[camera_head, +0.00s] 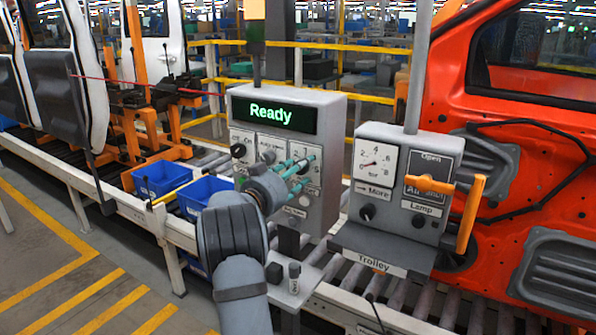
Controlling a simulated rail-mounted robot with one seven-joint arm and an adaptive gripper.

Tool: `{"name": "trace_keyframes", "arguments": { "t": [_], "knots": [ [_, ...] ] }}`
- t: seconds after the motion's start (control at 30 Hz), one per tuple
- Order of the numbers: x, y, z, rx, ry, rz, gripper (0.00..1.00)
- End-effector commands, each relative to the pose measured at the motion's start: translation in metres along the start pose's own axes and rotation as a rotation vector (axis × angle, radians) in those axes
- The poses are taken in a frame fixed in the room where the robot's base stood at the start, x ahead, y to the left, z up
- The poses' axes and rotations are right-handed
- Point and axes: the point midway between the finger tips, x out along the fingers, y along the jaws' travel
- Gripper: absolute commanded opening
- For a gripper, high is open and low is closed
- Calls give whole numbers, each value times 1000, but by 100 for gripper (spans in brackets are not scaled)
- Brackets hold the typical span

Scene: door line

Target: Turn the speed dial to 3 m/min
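A grey control box (323,209) stands at the middle, with a dark display (275,112) reading "Ready" in green. Below the display are white plates with small printed marks. The left plate carries a dark knob (238,150). The right plate (312,170) shows a "3" near its top and lies behind my fingers. My gripper (306,170) reaches this plate from the lower left, with its teal fingers some way apart. The fingers and wrist cover the middle of the plate, so the dial, its pointer and any contact are hidden.
Blue bins (160,178) stand on the conveyor at left. The floor at lower left is clear.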

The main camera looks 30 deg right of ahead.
Motion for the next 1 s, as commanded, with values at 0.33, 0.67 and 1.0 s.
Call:
{"name": "trace_keyframes", "arguments": {
  "t": [0.33, 0.67, 1.0],
  "knots": [
    [-18, -2, -1, 0, 0, -3, 50],
    [-87, -1, 0, 0, -1, -3, 50],
    [-120, 0, 0, 1, 0, 1, 50]
  ]
}}
